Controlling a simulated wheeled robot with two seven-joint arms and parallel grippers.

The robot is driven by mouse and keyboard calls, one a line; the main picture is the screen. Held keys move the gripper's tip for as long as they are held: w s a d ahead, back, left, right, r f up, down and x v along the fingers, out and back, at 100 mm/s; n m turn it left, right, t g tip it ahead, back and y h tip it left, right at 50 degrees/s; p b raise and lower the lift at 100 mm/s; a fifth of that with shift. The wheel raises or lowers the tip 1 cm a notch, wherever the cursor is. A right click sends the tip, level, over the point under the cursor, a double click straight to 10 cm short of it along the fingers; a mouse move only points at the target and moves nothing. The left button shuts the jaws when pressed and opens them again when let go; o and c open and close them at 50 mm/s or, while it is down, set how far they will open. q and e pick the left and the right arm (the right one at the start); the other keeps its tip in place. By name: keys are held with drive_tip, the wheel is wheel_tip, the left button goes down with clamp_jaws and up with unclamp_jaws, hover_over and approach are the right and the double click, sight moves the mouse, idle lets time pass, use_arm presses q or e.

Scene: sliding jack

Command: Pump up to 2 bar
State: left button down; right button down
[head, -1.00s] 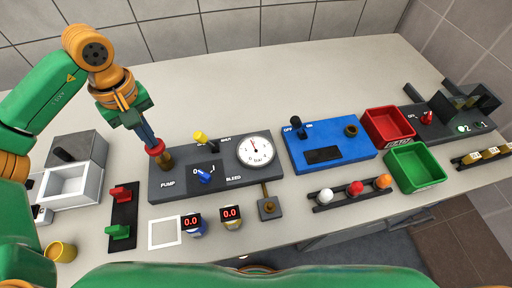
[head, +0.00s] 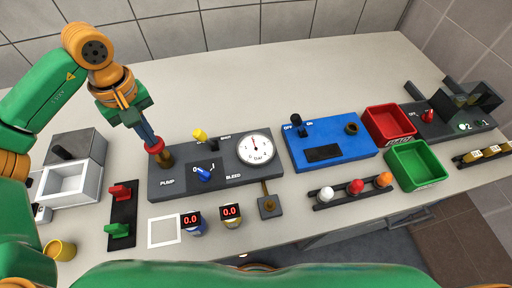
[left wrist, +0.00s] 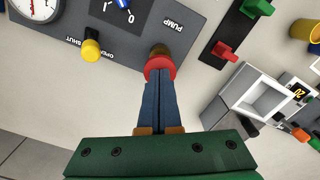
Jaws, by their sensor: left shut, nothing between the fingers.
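The grey pump panel (head: 222,180) lies on the table. At its left end a red pump knob (head: 154,147) sits on a brass stem (head: 166,160) beside the word PUMP. My left gripper (head: 149,138) is shut and empty, its fingertips at the top of the red knob. The left wrist view shows the fingertips (left wrist: 159,78) against the red knob (left wrist: 160,68); firm contact is hard to tell. The round gauge (head: 257,152) has a needle pointing roughly upward; its reading is too small to tell. A yellow lever (head: 200,135) and a blue lever (head: 204,174) are on the panel. My right gripper is not in view.
A blue switch box (head: 325,154), a red tray (head: 390,122) and a green tray (head: 416,165) stand to the right. Red and green switches (head: 120,192) and a white open box (head: 68,184) are at left. The table behind the panel is clear.

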use_arm(q)
drive_tip(key=shift+r, duration=0.15)
idle(0.3)
wheel_tip(320, 180, up, 6)
drive_tip(key=p, duration=0.5)
drive_tip(key=shift+r, duration=0.15)
drive_tip(key=shift+f, duration=0.2)
